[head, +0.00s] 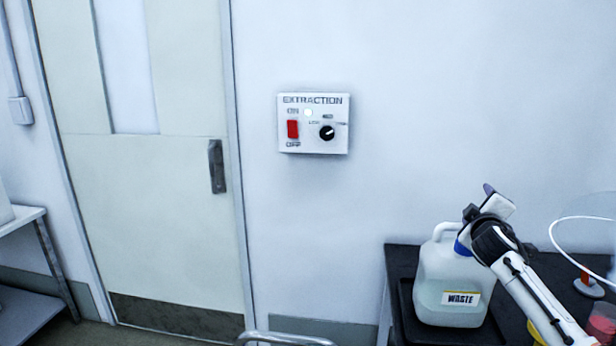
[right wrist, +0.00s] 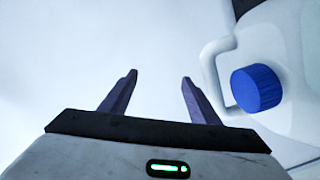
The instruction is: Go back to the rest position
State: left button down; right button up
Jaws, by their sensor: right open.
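My right gripper (head: 488,189) is raised in front of the white wall, just above and beside the waste jug (head: 447,285) in the head view. In the right wrist view its two dark fingers (right wrist: 158,88) stand apart with nothing between them. The jug's blue cap (right wrist: 257,88) and white handle show to the right of the fingers, apart from them. My left gripper is not in view.
The jug stands in a dark tray on a black bench (head: 402,262) at the right. An extraction control panel (head: 313,123) is on the wall, beside a closed door (head: 150,215). A grey shelf (head: 28,300) stands at far left. A red-topped item (head: 588,284) and tubing are at the right.

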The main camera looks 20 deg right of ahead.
jog(key=w+a+m+t+y, duration=0.2)
jog(key=w+a+t+y, duration=0.15)
jog(key=a+y, duration=0.4)
jog(key=s+a+f+n+g, duration=0.1)
jog(key=s+a+f+g, duration=0.15)
jog(key=a+f, duration=0.95)
jog(key=s+a+f+g+y, duration=0.1)
jog(key=s+a+f+y, duration=0.1)
jog(key=s+a+f, duration=0.6)
jog(key=s+a+f+g+y, duration=0.2)
jog(key=s+a+f, duration=0.6)
jog(key=s+f, duration=0.4)
notch_tip(320, 180, down, 4)
jog(key=shift+s+a+f+y, duration=0.25)
jog(key=shift+s+a+y, duration=0.1)
jog(key=shift+a, duration=0.05)
jog(key=s+a+f+g, duration=0.1)
jog(key=s+a, duration=0.2)
jog(key=s, duration=0.2)
jog(key=s+a+f+m, duration=0.1)
jog(key=s+a+f, duration=0.1)
jog(key=s, duration=0.4)
jog(key=s+a+f+g+y, duration=0.1)
jog(key=s+a, duration=0.3)
jog(key=s, duration=0.1)
jog(key=shift+s+a+f+m+g, duration=0.15)
jog(key=shift+s+f+m+g, duration=0.15)
jog(key=shift+s+m, duration=0.1)
jog(key=shift+c, duration=0.4)
